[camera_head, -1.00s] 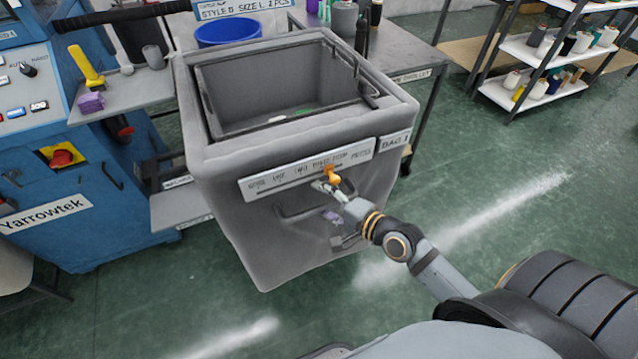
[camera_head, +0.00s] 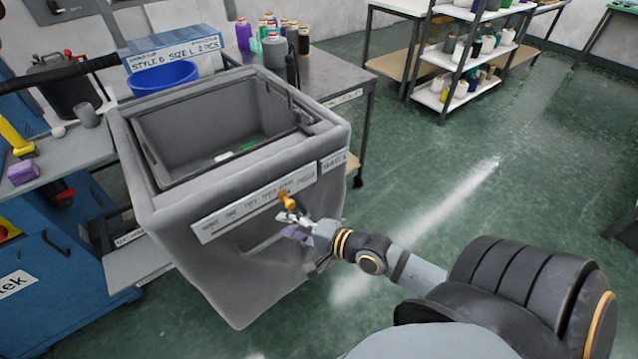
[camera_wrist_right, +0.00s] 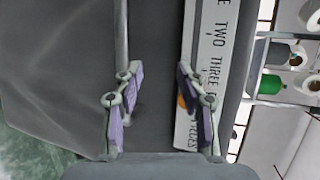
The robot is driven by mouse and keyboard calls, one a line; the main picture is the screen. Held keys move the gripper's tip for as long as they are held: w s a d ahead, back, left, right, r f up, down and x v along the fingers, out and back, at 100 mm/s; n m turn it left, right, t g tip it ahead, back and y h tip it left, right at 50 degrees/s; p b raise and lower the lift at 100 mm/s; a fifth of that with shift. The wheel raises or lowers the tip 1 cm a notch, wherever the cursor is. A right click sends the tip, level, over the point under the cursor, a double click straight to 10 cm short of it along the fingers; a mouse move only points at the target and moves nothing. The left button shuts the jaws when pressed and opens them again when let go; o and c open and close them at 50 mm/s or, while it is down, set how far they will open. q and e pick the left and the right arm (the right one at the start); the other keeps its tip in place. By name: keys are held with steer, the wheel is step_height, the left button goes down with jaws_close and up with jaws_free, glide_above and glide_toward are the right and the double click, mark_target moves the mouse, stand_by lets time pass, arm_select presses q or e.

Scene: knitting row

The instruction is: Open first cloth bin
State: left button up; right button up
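The grey cloth bin (camera_head: 250,272) stands left of centre in the head view, its top open. My right gripper (camera_head: 293,218) is at the bin's front, just below the orange piece. In the right wrist view the gripper's two fingers (camera_wrist_right: 160,102) are apart with nothing clearly held between them. The orange piece (camera_wrist_right: 181,101) shows partly behind the right-hand finger; contact cannot be told. My left gripper is not in view.
A blue machine (camera_head: 50,265) and a grey shelf with a purple block (camera_head: 23,171) stand left of the bin. A blue bowl (camera_head: 163,77) and a table of spools (camera_head: 273,50) are behind it. A spool rack (camera_head: 470,55) stands further back.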

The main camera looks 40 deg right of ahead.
steer(key=f+p+v, duration=0.1)
steer(key=p+v, duration=0.5)
steer(key=v, duration=0.3)
steer(key=shift+s+d+f, duration=0.2)
steer(key=shift+s+d, duration=0.1)
steer(key=shift+s, duration=0.1)
stand_by(0.5)
